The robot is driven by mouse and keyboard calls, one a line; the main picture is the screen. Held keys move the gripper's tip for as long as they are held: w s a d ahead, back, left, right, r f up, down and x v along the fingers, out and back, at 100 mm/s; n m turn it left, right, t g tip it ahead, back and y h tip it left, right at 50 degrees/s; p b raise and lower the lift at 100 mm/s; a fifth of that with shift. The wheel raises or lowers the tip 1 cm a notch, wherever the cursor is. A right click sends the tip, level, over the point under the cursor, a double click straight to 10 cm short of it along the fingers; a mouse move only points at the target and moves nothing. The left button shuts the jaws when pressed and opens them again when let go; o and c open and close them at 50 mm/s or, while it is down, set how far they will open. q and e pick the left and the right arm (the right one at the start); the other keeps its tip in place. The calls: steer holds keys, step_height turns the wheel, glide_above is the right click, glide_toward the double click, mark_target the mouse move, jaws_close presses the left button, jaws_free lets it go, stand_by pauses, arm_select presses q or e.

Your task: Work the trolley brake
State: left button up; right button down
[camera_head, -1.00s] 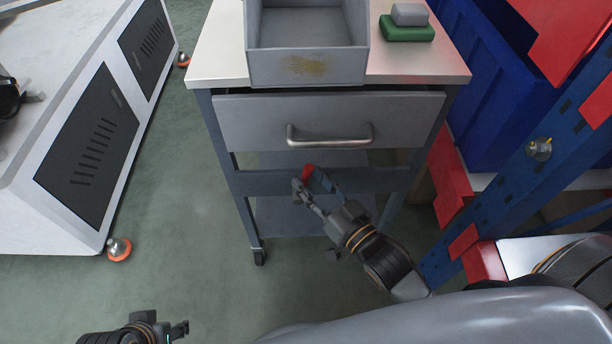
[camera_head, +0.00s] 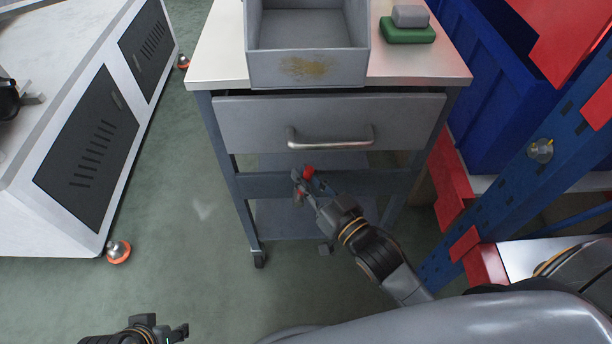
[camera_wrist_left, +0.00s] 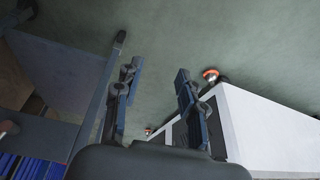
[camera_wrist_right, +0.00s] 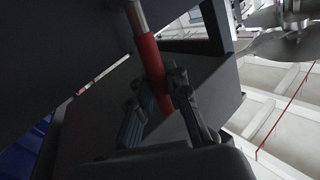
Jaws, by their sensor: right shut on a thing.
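The grey trolley (camera_head: 230,140) stands in front of me. Its brake lever has a red grip (camera_head: 309,172) below the drawer handle, in front of the lower crossbar. In the right wrist view the lever is a metal rod with a red sleeve (camera_wrist_right: 152,62), running down between the fingers. My right gripper (camera_head: 306,187) is shut on this red grip; its fingers also show in the right wrist view (camera_wrist_right: 160,98). The lower end of the grip is partly hidden by the fingers. My left gripper (camera_head: 180,332) is low at the left, away from the trolley, open and empty in the left wrist view (camera_wrist_left: 158,95).
A grey bin (camera_head: 308,68) and green and grey blocks (camera_head: 407,33) are on the trolley top. The drawer (camera_head: 330,108) is shut. A blue rack post (camera_head: 500,180) with red parts stands close at the right. A white cabinet (camera_head: 125,190) is left; floor between is clear.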

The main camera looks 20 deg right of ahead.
steer(key=shift+s+d+f+m, duration=0.15)
steer(key=shift+d+f+m, duration=0.15)
steer(key=shift+d+m, duration=0.1)
arm_select(q)
steer(key=w+d+r+t+h+b, duration=0.1)
steer(key=w+d+r+t+b, duration=0.1)
steer(key=w+t, duration=0.3)
steer(key=w, duration=0.3)
steer(key=shift+w+d+r, duration=0.3)
steer(key=shift+w+d, duration=0.1)
arm_select(e)
steer(key=d+m+t, duration=0.1)
steer(key=d+f+m+t, duration=0.1)
steer(key=m, duration=0.1)
steer(key=d+m+t, duration=0.1)
steer(key=shift+s+f+m, duration=0.2)
steer(key=shift+s+m, duration=0.1)
steer(key=shift+s, duration=0.1)
steer(key=c, duration=1.3)
jaws_free()
steer(key=shift+v, duration=4.1)
